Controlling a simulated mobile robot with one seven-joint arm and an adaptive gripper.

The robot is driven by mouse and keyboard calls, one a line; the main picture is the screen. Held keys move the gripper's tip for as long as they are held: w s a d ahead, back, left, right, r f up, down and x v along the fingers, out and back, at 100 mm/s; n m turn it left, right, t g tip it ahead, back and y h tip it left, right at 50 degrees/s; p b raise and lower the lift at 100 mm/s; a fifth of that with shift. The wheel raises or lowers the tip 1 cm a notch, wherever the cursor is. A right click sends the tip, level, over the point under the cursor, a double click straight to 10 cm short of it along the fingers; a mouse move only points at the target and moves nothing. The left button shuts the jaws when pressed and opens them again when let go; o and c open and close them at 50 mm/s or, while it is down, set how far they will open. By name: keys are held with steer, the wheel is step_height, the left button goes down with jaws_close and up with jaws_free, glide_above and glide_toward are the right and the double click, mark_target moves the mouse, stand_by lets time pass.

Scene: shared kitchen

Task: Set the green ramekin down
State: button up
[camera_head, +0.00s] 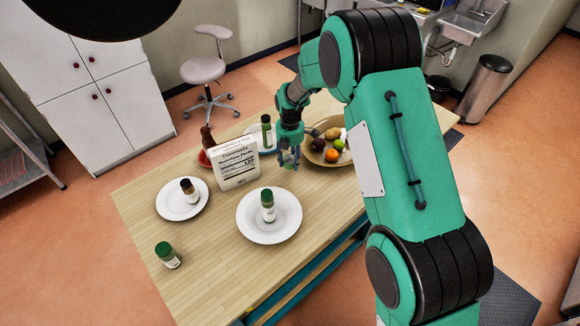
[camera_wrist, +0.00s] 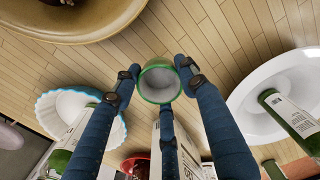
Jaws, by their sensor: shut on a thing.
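The green ramekin (camera_wrist: 159,84) sits between the fingers of my gripper (camera_wrist: 157,74) in the wrist view, with its open top and pale inside facing the camera. The fingers are closed around its sides. In the head view my gripper (camera_head: 289,160) is over the table between the fruit bowl and the carton, and only a small green part of the ramekin (camera_head: 289,166) shows beneath the fingers. I cannot tell whether its base touches the wooden tabletop (camera_head: 207,261).
A carton (camera_head: 234,164) stands left of my gripper. A large white plate (camera_head: 287,224) with a green-capped jar (camera_head: 268,206) is in front. The tan fruit bowl (camera_head: 316,158) is right; a scalloped dish (camera_wrist: 50,106) is behind. Bare wood lies between fruit bowl and large plate.

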mark_target(290, 166)
steer(key=shift+f, duration=1.9)
steer(key=shift+f, duration=0.1)
steer(key=o, duration=1.2)
step_height(290, 166, up, 12)
steer(key=shift+r, duration=0.15)
